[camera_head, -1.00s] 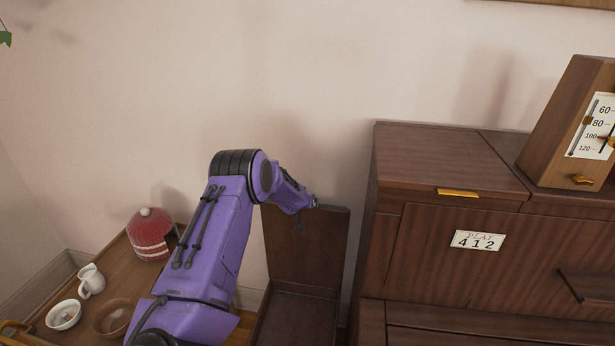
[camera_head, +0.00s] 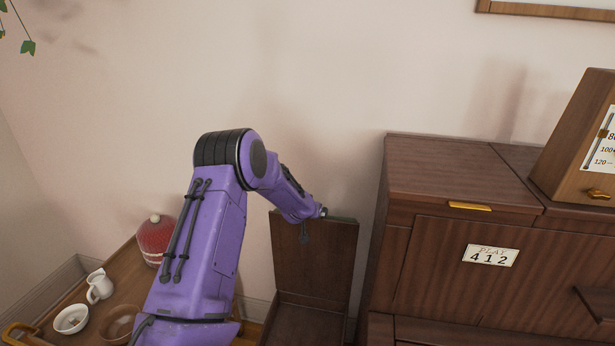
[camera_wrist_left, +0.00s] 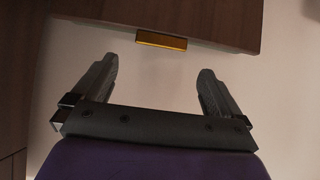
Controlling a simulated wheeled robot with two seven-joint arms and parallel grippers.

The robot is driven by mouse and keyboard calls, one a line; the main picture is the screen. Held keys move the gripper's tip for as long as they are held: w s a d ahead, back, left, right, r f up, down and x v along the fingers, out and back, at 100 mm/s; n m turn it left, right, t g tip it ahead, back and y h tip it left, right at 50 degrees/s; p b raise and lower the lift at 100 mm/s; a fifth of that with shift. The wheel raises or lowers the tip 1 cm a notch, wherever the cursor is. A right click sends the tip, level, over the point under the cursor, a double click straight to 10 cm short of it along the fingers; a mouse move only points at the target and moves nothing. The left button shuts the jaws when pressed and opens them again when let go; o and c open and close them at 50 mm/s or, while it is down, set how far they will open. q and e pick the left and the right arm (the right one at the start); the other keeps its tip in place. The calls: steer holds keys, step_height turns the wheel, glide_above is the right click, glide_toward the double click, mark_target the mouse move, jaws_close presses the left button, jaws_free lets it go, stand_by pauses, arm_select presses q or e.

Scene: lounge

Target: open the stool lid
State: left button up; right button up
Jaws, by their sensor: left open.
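The stool (camera_head: 290,322) is a dark wooden box low in the middle of the head view. Its lid (camera_head: 317,262) stands raised, upright against the wall side, with the inside partly showing. My left gripper (camera_head: 314,222) is at the lid's top edge in the head view, mostly hidden by my forearm. In the left wrist view my gripper (camera_wrist_left: 157,72) is open and empty, its fingers apart. Beyond the fingertips is a dark wooden panel, likely the lid (camera_wrist_left: 210,18), with a gold pull (camera_wrist_left: 161,41) on its edge, apart from the fingers. My right gripper is not in view.
A dark wooden cabinet (camera_head: 430,262) stands close to the right of the stool. At left a low table (camera_head: 75,335) holds a white jug (camera_head: 99,286), a bowl (camera_head: 71,319) and a red dome (camera_head: 155,238). The wall is behind.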

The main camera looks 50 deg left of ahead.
arm_select(q)
steer(key=v, duration=0.4)
steer(key=shift+s+d+r, duration=0.1)
stand_by(0.4)
steer(key=s+d+f+n+b, duration=0.1)
steer(key=s+d+f+b, duration=0.1)
steer(key=s+d+f, duration=0.5)
steer(key=s+d+f+n+b, duration=0.2)
steer(key=s+d+f, duration=0.1)
steer(key=d+f, duration=0.8)
steer(key=s+d+f+m+g+h+b, duration=0.1)
steer(key=s+d+f+m+g, duration=0.1)
steer(key=s+d+f, duration=0.4)
steer(key=s+d+f+m+g+h+b, duration=0.1)
steer(key=s+d+f, duration=0.6)
steer(key=s, duration=0.9)
steer(key=shift+m+g+h, duration=0.4)
steer(key=shift+m+g, duration=0.1)
steer(key=shift+g, duration=0.3)
